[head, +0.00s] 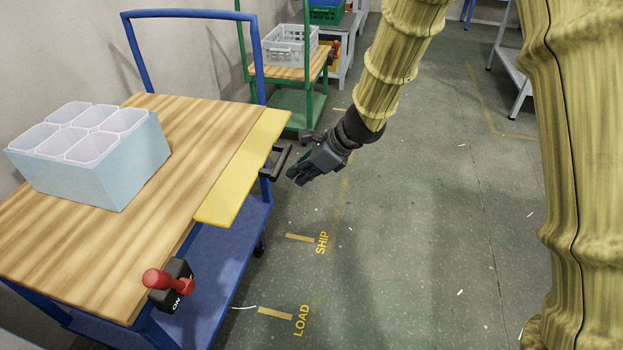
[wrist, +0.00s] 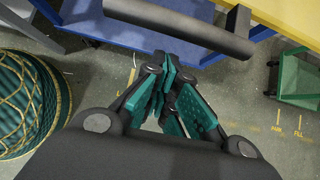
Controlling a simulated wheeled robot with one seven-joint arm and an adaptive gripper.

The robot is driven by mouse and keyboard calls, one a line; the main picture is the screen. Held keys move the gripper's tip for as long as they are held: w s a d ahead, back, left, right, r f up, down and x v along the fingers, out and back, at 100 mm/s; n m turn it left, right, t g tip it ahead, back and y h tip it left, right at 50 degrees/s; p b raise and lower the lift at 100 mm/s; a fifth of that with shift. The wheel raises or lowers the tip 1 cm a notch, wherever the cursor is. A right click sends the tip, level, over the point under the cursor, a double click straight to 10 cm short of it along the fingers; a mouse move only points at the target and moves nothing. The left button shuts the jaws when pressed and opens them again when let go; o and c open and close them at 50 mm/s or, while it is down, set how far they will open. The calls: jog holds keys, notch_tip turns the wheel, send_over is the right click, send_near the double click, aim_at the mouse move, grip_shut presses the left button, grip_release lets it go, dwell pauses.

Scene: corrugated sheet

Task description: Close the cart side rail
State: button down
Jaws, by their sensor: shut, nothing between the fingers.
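The cart has a wooden top (head: 190,125) and a blue frame. A yellow side rail (head: 243,168) runs along its right edge and lies about level with the top. A dark handle (head: 282,160) sticks out from the rail's outer side. My gripper (head: 293,177) is just right of the handle, over the floor, shut and empty. In the wrist view the handle (wrist: 180,25) is a dark bar across the top, beyond my closed fingers (wrist: 172,82), with a gap seeming to lie between them. The rail's yellow edge (wrist: 290,18) shows at upper right.
A light-blue box with white compartments (head: 95,150) stands on the cart top. A red-knobbed switch (head: 168,285) sits at the near corner. A green cart (head: 298,100) with a grey crate stands behind. The floor to the right is clear.

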jog(key=shift+w+a+r, duration=0.2)
jog(key=shift+a+r, duration=0.15)
jog(key=shift+r, duration=0.25)
jog(key=shift+r+h+p, duration=0.3)
jog(key=shift+r+p, duration=0.1)
jog(key=shift+p, duration=0.7)
